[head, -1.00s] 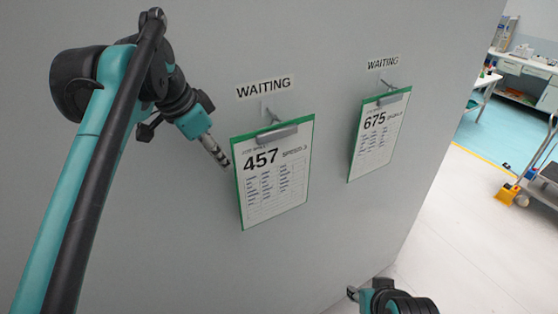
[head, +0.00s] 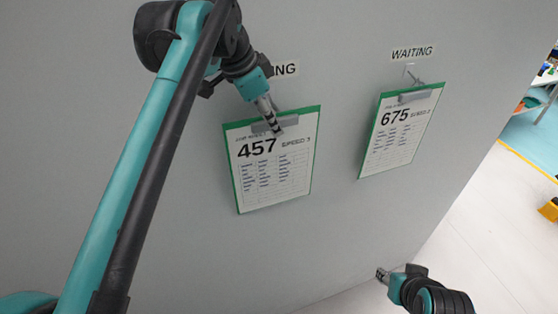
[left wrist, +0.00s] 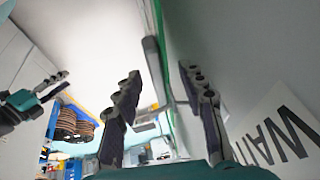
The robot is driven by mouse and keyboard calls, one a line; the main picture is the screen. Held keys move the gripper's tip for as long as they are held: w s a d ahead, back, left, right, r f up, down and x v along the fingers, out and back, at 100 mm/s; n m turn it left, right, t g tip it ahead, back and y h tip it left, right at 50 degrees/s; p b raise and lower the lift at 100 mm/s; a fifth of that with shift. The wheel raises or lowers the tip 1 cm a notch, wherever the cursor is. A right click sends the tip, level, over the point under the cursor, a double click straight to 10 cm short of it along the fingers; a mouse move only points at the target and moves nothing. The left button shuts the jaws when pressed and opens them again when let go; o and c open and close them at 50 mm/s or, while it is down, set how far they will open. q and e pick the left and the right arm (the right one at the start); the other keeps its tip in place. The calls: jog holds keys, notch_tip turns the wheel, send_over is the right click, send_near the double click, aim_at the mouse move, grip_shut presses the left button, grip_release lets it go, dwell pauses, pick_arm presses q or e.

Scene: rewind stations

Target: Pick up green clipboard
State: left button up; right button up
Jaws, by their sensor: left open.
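A green clipboard marked 457 (head: 275,185) hangs on the grey wall, its white sheet facing out. My left gripper (head: 272,122) is at its top edge, over the grey metal clip, and hides part of the clip and the hook. In the left wrist view my left gripper (left wrist: 165,85) is open, and the clipboard's green edge and clip (left wrist: 153,65) show edge-on between the two fingers. I cannot tell whether a finger touches it. A second green clipboard marked 675 (head: 400,135) hangs to the right. My right gripper (head: 382,274) is low at the right, apart from both clipboards.
The wall (head: 340,210) is flat behind both clipboards. A WAITING label (head: 412,53) is above the second clipboard; the one above the first is partly covered by my left arm. Pale floor (head: 480,220) lies beyond the wall's right edge.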

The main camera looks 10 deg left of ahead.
pick_arm(q)
jog(key=x, duration=0.5)
jog(key=shift+s+a+f, duration=0.2)
jog(key=shift+a+f, duration=0.05)
jog(key=shift+f, duration=0.2)
